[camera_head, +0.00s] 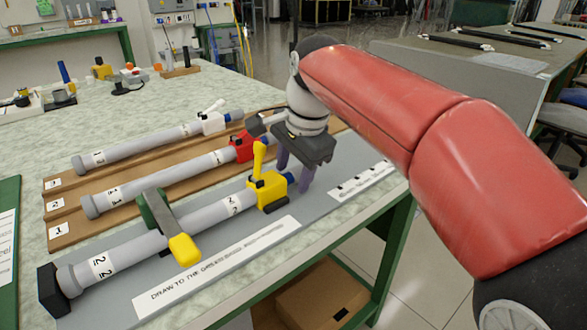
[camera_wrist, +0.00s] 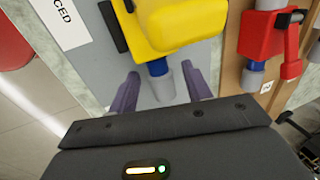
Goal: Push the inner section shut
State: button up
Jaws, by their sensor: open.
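A grey telescopic rod (camera_head: 130,255) lies on the grey board, held across by a green clamp with a yellow knob (camera_head: 183,248). A yellow collar (camera_head: 268,191) with an upright yellow lever (camera_head: 258,156) sits near its right end. The blue inner section (camera_head: 290,178) shows just past the collar. In the wrist view, the short blue length (camera_wrist: 157,67) leads to a grey end (camera_wrist: 164,88). My gripper (camera_head: 295,170) is open at that end, with purple fingers on either side of it in the wrist view (camera_wrist: 163,92). Contact with the fingers cannot be told.
Two similar rods, one with a red collar (camera_head: 241,148) and one with a white collar (camera_head: 213,122), lie behind on a brown rack (camera_head: 58,229). A black end stop (camera_head: 52,288) stands at the rod's left end. A printed strip (camera_head: 215,266) lies along the board's front.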

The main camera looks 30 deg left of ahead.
jog(key=p+v, duration=0.1)
jog(key=v, duration=0.6)
jog(key=shift+r, duration=0.3)
jog(key=shift+d, duration=0.15)
